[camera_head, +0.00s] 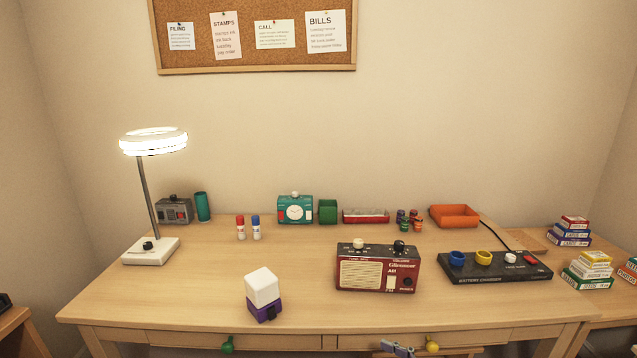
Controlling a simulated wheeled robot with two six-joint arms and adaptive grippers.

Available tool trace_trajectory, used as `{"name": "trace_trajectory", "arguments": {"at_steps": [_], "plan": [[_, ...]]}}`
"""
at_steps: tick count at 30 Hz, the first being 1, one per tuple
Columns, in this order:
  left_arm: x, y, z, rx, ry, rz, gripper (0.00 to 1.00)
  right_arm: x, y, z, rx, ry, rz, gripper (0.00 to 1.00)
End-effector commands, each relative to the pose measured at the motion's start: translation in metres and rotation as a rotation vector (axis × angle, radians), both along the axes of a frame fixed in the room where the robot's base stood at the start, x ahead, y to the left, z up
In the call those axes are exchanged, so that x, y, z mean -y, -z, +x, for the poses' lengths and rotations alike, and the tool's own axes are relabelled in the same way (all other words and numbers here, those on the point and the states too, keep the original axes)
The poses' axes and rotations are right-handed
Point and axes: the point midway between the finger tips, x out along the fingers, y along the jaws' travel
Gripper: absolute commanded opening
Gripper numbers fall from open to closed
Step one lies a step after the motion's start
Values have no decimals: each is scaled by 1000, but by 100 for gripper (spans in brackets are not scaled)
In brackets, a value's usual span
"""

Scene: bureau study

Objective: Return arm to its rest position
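Neither of my grippers can be made out in the head view, and no arm of mine shows over the desk. The wooden desk (215,290) fills the middle of the view. Where my arms and grippers are is not shown.
On the desk are a lit lamp (150,250), a white-and-purple block (263,290), a red radio (376,275), a black battery charger (490,271) and an orange tray (455,222). Stacked boxes (588,272) stand right. A small grey-blue thing (397,349) is below the front edge.

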Motion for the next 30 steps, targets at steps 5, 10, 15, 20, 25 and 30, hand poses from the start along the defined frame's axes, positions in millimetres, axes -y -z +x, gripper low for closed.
{"name": "trace_trajectory", "arguments": {"at_steps": [5, 10, 15, 20, 25, 30], "plan": [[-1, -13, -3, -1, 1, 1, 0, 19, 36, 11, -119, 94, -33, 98], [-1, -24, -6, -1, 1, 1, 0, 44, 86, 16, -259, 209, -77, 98], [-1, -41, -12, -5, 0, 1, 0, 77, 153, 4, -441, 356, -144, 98], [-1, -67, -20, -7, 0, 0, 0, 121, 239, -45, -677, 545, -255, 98], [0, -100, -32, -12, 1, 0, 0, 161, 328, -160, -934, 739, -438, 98], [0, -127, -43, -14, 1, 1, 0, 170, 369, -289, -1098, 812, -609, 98]]}}
